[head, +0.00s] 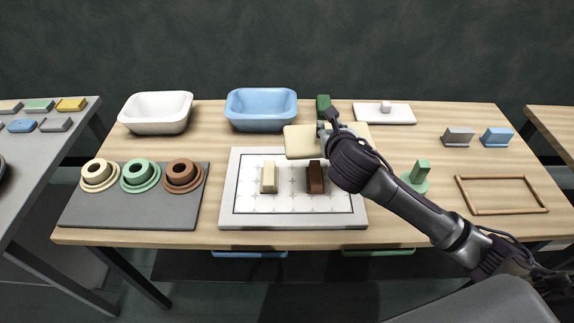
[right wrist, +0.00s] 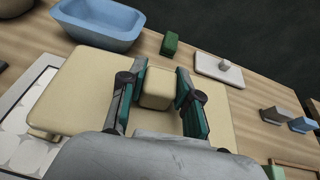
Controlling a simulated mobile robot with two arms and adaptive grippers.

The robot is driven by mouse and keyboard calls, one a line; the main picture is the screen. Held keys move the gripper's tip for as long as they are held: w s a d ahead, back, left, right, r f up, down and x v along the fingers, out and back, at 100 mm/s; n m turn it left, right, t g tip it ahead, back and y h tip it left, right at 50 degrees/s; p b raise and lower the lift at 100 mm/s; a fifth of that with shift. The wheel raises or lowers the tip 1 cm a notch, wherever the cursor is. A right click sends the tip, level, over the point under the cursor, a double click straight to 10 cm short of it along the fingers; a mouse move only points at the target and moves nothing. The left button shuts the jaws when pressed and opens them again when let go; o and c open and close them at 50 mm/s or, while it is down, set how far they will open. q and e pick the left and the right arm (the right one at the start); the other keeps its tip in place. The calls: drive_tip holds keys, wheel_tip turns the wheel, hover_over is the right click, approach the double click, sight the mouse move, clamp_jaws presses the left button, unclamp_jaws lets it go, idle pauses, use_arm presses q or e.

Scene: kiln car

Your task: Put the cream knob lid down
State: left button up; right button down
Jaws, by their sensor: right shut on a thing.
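The cream knob lid (head: 301,142) is a flat rectangular slab with a block-shaped knob. My right gripper (head: 325,130) is shut on that knob, with a finger on each side of it in the right wrist view (right wrist: 157,90). There the lid (right wrist: 85,85) spreads out on both sides of the fingers. In the head view the lid is behind the white tiled board (head: 290,222) and in front of the blue basin (head: 261,122). My right wrist hides part of it. I cannot tell how high it is above the table. My left gripper is not in view.
A cream block (head: 268,177) and a brown block (head: 316,177) stand on the tiled board. A green block (head: 323,104) and a white knobbed slab (head: 370,115) are behind the lid. A green knobbed piece (head: 417,177) and a wooden frame (head: 500,211) lie to the right.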

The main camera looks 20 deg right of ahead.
sight(293, 142)
drive_tip(key=shift+m+h, duration=0.3)
drive_tip(key=shift+m, duration=0.1)
drive_tip(key=w+r, duration=0.1)
drive_tip(key=d+r, duration=0.1)
drive_tip(key=w+d+r, duration=0.1)
drive_tip(key=shift+w+d+r, duration=0.25)
drive_tip(key=shift+w, duration=0.05)
drive_tip(key=shift+w+r+p, duration=0.1)
drive_tip(key=shift+w+p, duration=0.05)
drive_tip(key=shift+p, duration=0.15)
drive_tip(key=a+f, duration=0.2)
drive_tip(key=a, duration=0.1)
drive_tip(key=s+a+f, duration=0.1)
drive_tip(key=a+f, duration=0.1)
drive_tip(key=a, duration=0.2)
drive_tip(key=s+a+f+p, duration=0.1)
drive_tip(key=a+f, duration=0.1)
drive_tip(key=a, duration=0.2)
drive_tip(key=shift+a+f, duration=0.15)
drive_tip(key=shift+f, duration=0.2)
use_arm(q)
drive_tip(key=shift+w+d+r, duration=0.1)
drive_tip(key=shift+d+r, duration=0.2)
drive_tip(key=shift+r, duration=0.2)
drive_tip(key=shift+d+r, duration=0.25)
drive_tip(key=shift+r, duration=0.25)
use_arm(e)
drive_tip(key=shift+f, duration=2)
